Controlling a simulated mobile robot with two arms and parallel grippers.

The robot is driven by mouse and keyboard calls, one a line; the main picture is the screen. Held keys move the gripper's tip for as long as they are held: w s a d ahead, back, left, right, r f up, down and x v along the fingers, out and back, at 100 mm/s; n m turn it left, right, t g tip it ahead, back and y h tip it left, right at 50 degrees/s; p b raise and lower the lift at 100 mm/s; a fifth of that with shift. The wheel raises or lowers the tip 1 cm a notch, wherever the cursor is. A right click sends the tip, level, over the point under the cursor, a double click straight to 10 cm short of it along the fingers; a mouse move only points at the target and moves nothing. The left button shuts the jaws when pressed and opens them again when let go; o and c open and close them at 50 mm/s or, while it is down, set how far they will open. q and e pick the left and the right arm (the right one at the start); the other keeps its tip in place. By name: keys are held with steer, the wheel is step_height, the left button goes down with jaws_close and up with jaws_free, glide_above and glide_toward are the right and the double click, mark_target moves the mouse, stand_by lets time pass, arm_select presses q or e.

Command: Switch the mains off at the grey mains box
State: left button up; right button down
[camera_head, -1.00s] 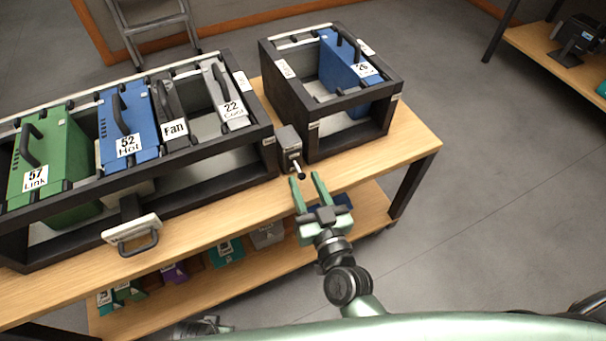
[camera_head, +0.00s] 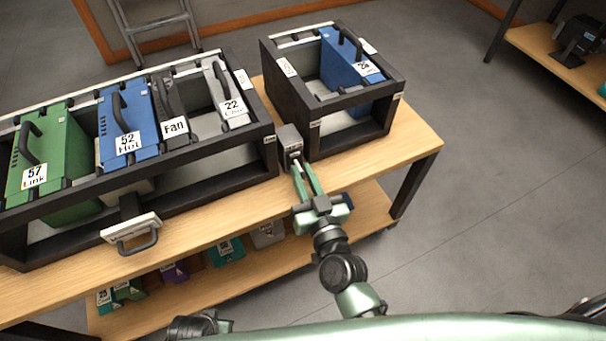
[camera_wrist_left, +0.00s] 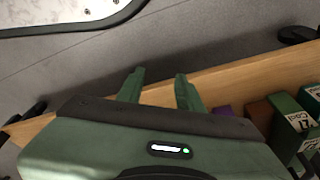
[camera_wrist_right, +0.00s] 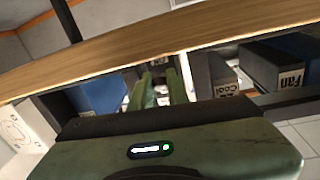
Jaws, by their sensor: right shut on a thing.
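The grey mains box (camera_head: 289,139) stands on the wooden bench in the gap between the two black racks. Its short lever sticks out of the front toward me. My right gripper (camera_head: 302,165) reaches up to the front of the box, with its fingers closed together on the lever, which they mostly hide. In the right wrist view my right gripper (camera_wrist_right: 160,76) has its fingertips close together at the box. My left gripper (camera_wrist_left: 156,80) is open and empty in the left wrist view, low in front of the bench. I cannot tell the lever's exact position.
The long black rack (camera_head: 190,172) left of the box holds green, blue, dark and grey units. The small black rack (camera_head: 287,101) right of it holds a blue unit (camera_head: 345,62). A white handled piece (camera_head: 131,230) juts from the long rack's front. Several coloured boxes fill the lower shelf.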

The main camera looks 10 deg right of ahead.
steer(key=t+b, duration=0.1)
steer(key=b, duration=0.1)
steer(key=shift+w+f+b, duration=0.1)
steer(key=shift+f+b, duration=0.25)
steer(key=b, duration=0.1)
steer(key=t+b, duration=0.1)
steer(key=b, duration=0.1)
steer(key=shift+f+t+y+b, duration=0.2)
steer(key=shift+t+y+b, duration=0.1)
steer(key=shift+r, duration=0.1)
arm_select(q)
step_height(320, 180, up, 18)
steer(key=w+t, duration=0.1)
steer(key=shift+a+r, duration=0.15)
steer(key=shift+r, duration=0.1)
steer(key=shift+w, duration=0.1)
arm_select(e)
steer(key=c, duration=1.4)
jaws_free()
steer(key=shift+o, duration=0.2)
arm_select(q)
steer(key=shift+r+p, duration=0.3)
arm_select(e)
steer(key=v, duration=0.7)
steer(key=shift+s, duration=0.4)
